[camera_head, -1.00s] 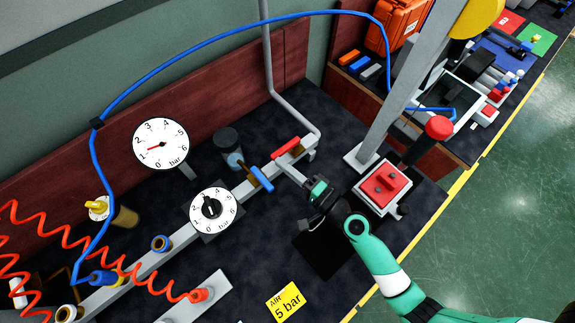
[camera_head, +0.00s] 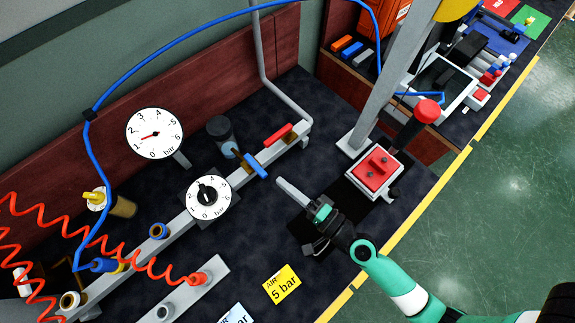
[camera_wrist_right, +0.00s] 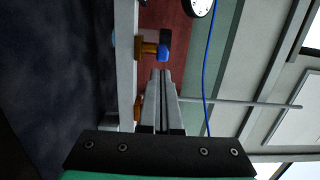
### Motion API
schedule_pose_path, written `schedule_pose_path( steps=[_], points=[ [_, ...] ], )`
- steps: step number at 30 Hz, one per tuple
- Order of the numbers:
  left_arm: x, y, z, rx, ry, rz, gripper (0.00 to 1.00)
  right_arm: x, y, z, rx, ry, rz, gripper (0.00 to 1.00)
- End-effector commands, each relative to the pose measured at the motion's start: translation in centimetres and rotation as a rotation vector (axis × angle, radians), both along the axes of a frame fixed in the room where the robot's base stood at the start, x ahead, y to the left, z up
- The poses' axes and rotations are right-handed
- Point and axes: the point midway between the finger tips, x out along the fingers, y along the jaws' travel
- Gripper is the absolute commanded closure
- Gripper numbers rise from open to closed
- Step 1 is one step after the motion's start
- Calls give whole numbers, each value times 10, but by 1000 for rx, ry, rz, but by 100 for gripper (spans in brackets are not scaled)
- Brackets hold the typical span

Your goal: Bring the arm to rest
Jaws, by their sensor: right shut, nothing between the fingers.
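My right gripper (camera_head: 282,184) is shut and empty in the head view. It hangs over the dark bench top, a little in front of the grey rail and its blue valve handle (camera_head: 257,166). It looks apart from both the rail and the handle. In the right wrist view the gripper's closed fingers (camera_wrist_right: 162,74) point toward the blue handle end (camera_wrist_right: 162,53) and the red-brown back panel. My right arm reaches in from the lower right. My left gripper does not show.
A red-topped box (camera_head: 374,170) stands right of the gripper, beside a grey post (camera_head: 385,95). A red handle (camera_head: 278,135) sits on the rail. Two round gauges stand left, the nearer one (camera_head: 208,198) on the rail. A yellow card (camera_head: 282,284) lies in front.

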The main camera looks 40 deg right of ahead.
Motion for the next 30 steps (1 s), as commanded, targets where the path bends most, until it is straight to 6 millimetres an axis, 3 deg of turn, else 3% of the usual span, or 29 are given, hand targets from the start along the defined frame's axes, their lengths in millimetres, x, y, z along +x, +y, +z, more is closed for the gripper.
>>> schedule_pose_path(
  steps=[3,9,23,26,29,30],
  points=[
    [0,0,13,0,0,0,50,-17,17,4,0,2,6,100],
    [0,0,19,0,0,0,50,-29,27,2,-1,-1,1,100],
    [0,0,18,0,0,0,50,-27,25,4,1,-7,-9,100],
    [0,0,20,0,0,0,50,-8,23,26,16,-62,-26,100],
    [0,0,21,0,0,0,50,25,20,79,44,-184,-51,100],
    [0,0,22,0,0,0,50,39,18,109,49,-253,-63,100]
  ],
)
